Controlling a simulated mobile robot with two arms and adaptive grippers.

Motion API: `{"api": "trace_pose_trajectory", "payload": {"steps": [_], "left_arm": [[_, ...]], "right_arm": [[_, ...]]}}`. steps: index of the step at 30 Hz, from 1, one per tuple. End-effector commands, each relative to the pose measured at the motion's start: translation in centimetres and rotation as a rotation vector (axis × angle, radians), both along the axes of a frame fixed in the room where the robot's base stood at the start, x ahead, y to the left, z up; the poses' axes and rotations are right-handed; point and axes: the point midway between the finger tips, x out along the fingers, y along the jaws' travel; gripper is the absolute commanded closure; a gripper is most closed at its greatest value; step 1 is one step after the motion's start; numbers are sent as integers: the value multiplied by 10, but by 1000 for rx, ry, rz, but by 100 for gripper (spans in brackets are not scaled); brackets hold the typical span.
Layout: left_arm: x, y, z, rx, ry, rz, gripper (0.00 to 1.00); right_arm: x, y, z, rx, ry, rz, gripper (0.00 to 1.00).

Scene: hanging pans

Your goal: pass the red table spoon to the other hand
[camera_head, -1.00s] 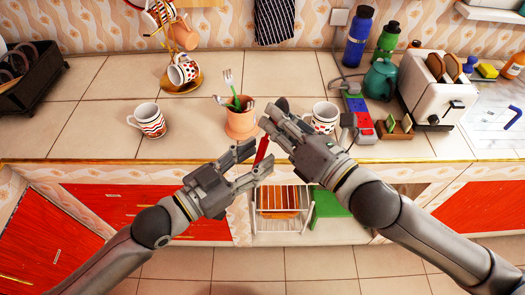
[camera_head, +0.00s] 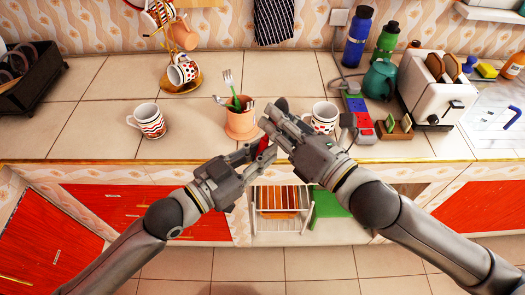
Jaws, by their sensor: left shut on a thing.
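The red table spoon (camera_head: 263,146) is between my two grippers, in front of the counter edge. Only a short red part of it shows; the rest is hidden by the fingers. My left gripper (camera_head: 259,155) is shut on the lower part of the spoon. My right gripper (camera_head: 272,123) is just above and to the right, and still looks shut on the upper part of the spoon. The two grippers are very close together; I cannot tell whether they touch.
A terracotta utensil pot (camera_head: 240,124) stands just behind the grippers. A patterned mug (camera_head: 323,117) is close to the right gripper, and another mug (camera_head: 149,121) stands at left. A toaster (camera_head: 438,88) is at right. The counter front between left mug and pot is clear.

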Motion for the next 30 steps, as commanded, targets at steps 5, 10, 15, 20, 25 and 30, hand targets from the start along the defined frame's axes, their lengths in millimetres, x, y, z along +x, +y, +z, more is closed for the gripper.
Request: {"api": "trace_pose_trajectory", "payload": {"steps": [5, 10, 15, 20, 25, 30], "left_arm": [[-1, -1, 0, -1, 0, -3, 100], [-1, -1, 0, -1, 0, -2, 100], [-1, -1, 0, -1, 0, -2, 100], [-1, -1, 0, -1, 0, -2, 100], [-1, -1, 0, -1, -1, -2, 100], [-1, -1, 0, -1, 0, -2, 100]], "right_arm": [[0, 0, 0, -1, -1, -1, 66], [0, 0, 0, -1, -1, -1, 63], [2, -1, 2, 3, -3, -3, 63], [18, -10, 25, 57, -28, -35, 63], [60, -38, 72, 201, -69, -115, 63], [87, -31, -10, 250, 93, -136, 63]]}}
